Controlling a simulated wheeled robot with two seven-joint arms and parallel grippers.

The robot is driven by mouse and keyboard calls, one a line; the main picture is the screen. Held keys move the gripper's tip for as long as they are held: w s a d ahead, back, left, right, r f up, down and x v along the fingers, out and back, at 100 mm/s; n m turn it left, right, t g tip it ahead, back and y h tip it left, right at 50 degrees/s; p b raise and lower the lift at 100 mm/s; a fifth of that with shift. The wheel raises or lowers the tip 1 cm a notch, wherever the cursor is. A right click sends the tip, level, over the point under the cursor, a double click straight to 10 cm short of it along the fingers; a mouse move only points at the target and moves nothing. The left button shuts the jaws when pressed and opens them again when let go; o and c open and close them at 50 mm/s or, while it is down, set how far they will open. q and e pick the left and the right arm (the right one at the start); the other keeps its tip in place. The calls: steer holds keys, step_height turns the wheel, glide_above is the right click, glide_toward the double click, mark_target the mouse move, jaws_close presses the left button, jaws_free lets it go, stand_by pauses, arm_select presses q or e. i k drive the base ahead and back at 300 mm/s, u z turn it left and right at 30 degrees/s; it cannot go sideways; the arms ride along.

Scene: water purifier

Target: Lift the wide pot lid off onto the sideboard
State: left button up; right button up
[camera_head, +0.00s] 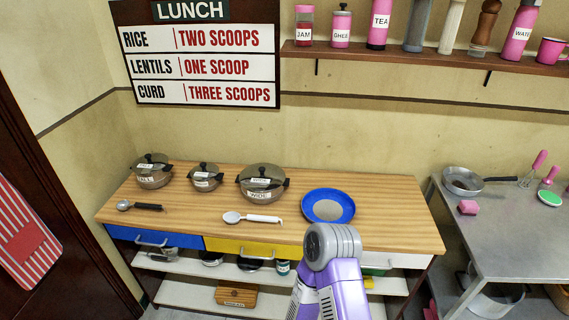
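The wide pot (262,194) stands on the wooden sideboard (180,222), third from the left in a row of pots. Its front label seems to read WIDE. Its domed lid (263,172), with a dark knob and a white label, sits on top of it. Two smaller lidded pots stand to its left, a tall-labelled pot (151,180) at the far left and a small pot (205,183) between. A purple and grey link of my arm rises at the bottom centre, in front of the sideboard's edge. Neither gripper shows.
A blue plate (312,213) with a grey centre lies right of the wide pot. A white-handled ladle (262,218) and a dark-handled ladle (148,206) lie in front of the pots. Bare wood shows at the sideboard's right end. A wall shelf (420,61) hangs above.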

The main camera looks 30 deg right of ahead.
mark_target(258, 177)
steer(key=z, duration=0.8)
steer(key=i, duration=0.8)
steer(key=z, duration=0.8)
